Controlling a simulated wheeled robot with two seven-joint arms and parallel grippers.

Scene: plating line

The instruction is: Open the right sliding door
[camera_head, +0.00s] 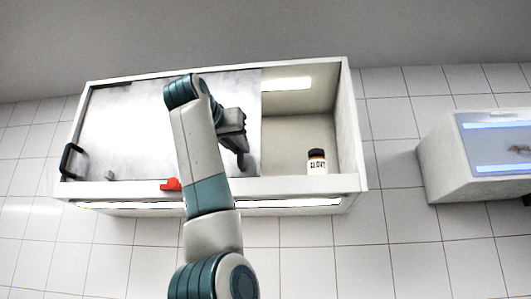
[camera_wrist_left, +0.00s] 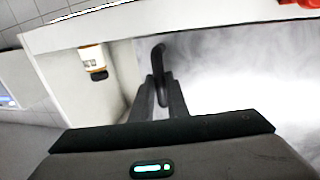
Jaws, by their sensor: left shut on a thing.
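A white wall cabinet (camera_head: 350,130) has grey sliding doors. The right sliding door (camera_head: 247,100) covers the middle, and the right end of the cabinet stands open beside its edge. The door's dark handle (camera_head: 241,162) also shows in the left wrist view (camera_wrist_left: 159,55). My left gripper (camera_head: 240,150) is at this handle, its two fingers closed on it in the wrist view (camera_wrist_left: 162,88). The left door (camera_head: 110,125) has a black handle (camera_head: 70,162) at its far left. My arm hides part of the doors. My right gripper is not in view.
A white bottle with a dark cap (camera_head: 317,167) stands inside the open right end; it also shows in the wrist view (camera_wrist_left: 92,58). A red object (camera_head: 171,184) sits at the cabinet's lower front edge. A second lit white cabinet (camera_head: 440,165) is at the right.

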